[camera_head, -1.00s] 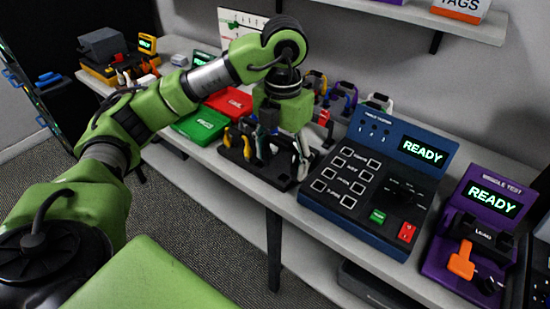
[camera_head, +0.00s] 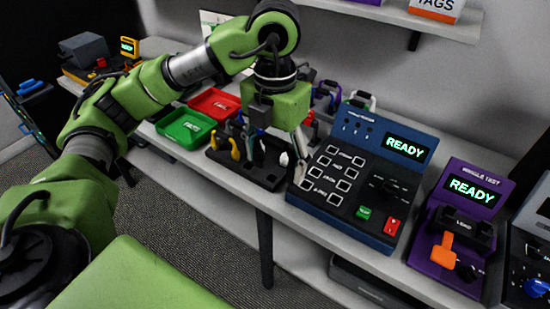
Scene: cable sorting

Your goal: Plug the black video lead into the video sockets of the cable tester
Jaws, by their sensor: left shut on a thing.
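The blue cable tester (camera_head: 352,197) stands on the bench with a lit READY screen (camera_head: 405,147), rows of labelled square sockets on its left half, a dial, and green and red buttons. My left gripper (camera_head: 280,155) points down just left of the tester, over the right part of a black tool rack. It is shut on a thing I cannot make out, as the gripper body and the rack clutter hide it. I cannot pick out the black video lead for certain. My right gripper is not in view.
The black rack (camera_head: 232,163) holds several tools with coloured handles. Green (camera_head: 185,130) and red (camera_head: 214,103) trays lie further left. Purple and white coils stand behind the tester. A purple tester (camera_head: 437,253) with an orange lever stands to the right. The bench's front edge runs close by.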

